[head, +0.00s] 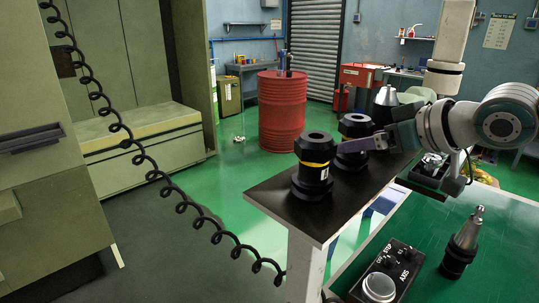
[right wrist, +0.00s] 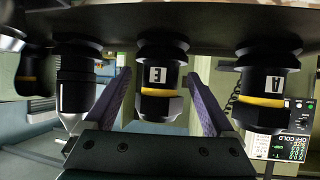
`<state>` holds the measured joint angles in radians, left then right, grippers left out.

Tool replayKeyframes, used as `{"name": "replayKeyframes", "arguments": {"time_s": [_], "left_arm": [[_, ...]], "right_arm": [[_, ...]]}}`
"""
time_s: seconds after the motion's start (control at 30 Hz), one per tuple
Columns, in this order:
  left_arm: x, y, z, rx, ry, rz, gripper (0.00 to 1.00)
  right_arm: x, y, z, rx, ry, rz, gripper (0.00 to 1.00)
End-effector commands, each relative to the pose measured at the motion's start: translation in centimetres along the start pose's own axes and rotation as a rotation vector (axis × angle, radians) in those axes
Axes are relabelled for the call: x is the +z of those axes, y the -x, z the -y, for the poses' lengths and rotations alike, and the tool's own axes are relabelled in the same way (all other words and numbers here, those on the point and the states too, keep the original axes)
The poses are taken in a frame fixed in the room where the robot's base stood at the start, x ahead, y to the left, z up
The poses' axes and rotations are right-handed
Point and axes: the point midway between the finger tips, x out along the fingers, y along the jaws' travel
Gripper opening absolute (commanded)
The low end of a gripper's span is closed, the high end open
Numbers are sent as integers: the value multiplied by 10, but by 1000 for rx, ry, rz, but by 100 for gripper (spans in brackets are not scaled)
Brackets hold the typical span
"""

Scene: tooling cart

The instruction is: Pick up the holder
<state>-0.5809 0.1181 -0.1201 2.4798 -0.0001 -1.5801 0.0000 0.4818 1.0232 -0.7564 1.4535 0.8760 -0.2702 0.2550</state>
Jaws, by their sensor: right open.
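Black tool holders stand in a row on a dark shelf (head: 350,202). The nearest holder (head: 313,168) has a yellow ring; it shows in the right wrist view with an "A" label (right wrist: 262,85). Behind it stands a second holder (head: 354,125), labelled "E" (right wrist: 160,75) in the upside-down right wrist view. A third holder with a grey cone tip (head: 386,97) stands farther back, at the left in the wrist view (right wrist: 76,85). My right gripper (head: 350,146) is open, its purple fingers (right wrist: 159,85) either side of the "E" holder, with gaps visible. My left gripper is not in view.
A green cart top (head: 480,235) lies below the shelf, with a control box (head: 388,272) and another holder with a metal tip (head: 463,242). A coiled black cable (head: 165,190) hangs at left. A red drum (head: 282,112) stands behind on open green floor.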

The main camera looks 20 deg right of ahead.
Motion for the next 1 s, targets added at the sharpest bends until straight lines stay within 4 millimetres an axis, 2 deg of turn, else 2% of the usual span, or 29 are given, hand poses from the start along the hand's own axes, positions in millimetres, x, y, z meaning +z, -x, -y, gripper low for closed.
{"name": "replayKeyframes", "arguments": {"time_s": [0.13,0.4,1.0], "left_arm": [[1,-4,0,-1,0,0,50],[1,-4,0,-1,-1,0,50],[1,-4,1,-3,-3,-1,50]], "right_arm": [[0,-14,0,0,0,-1,89],[0,-16,0,0,2,0,89],[2,-16,0,1,1,4,22]]}}
